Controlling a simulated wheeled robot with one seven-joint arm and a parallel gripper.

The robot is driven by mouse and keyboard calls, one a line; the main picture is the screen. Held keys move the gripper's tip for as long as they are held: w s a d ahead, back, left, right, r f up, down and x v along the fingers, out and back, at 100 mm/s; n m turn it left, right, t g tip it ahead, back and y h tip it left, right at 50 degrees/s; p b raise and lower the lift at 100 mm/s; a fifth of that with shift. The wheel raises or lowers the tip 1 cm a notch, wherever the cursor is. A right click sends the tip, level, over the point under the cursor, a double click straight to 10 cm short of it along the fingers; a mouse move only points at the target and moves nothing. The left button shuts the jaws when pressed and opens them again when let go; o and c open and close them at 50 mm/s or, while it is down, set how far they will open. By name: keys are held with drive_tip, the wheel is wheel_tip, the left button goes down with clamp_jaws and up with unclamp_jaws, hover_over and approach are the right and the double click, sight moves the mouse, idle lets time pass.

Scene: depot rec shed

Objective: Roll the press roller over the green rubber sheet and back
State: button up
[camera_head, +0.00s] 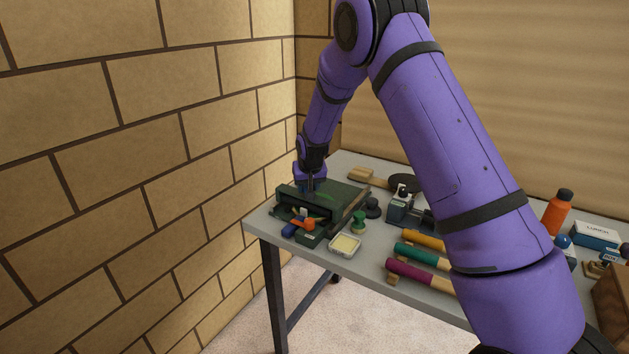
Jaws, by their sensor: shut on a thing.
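A dark green press-like unit (343,197) with a flat bed stands at the left end of the grey table. A dark bar (290,197) lies across its near side, and I take it for the press roller. My gripper (310,188) points down over it, its fingers shut at the bar. Their exact grip is too small to see clearly. A brighter green patch (327,196) shows on the bed just right of my fingers. It may be part of the green rubber sheet; the rest of the sheet cannot be told from the dark green bed.
Small blue and orange tools (309,224) lie in front of the unit, near a pale yellow dish (345,244). A green knob-like piece (359,222) stands beside it. Coloured handles (422,257), an orange bottle (557,212) and boxes fill the right. A brick wall (140,180) rises on the left.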

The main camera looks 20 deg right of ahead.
drive_tip(key=shift+s+a, duration=0.15)
drive_tip(key=shift+a, duration=0.05)
drive_tip(key=o, duration=1.3)
drive_tip(key=shift+a, duration=0.1)
drive_tip(key=shift+r, duration=0.1)
drive_tip(key=shift+s+r, duration=0.1)
drive_tip(key=shift+r, duration=0.25)
drive_tip(key=v, duration=0.9)
drive_tip(key=shift+s+r, duration=0.25)
drive_tip(key=shift+r, duration=0.1)
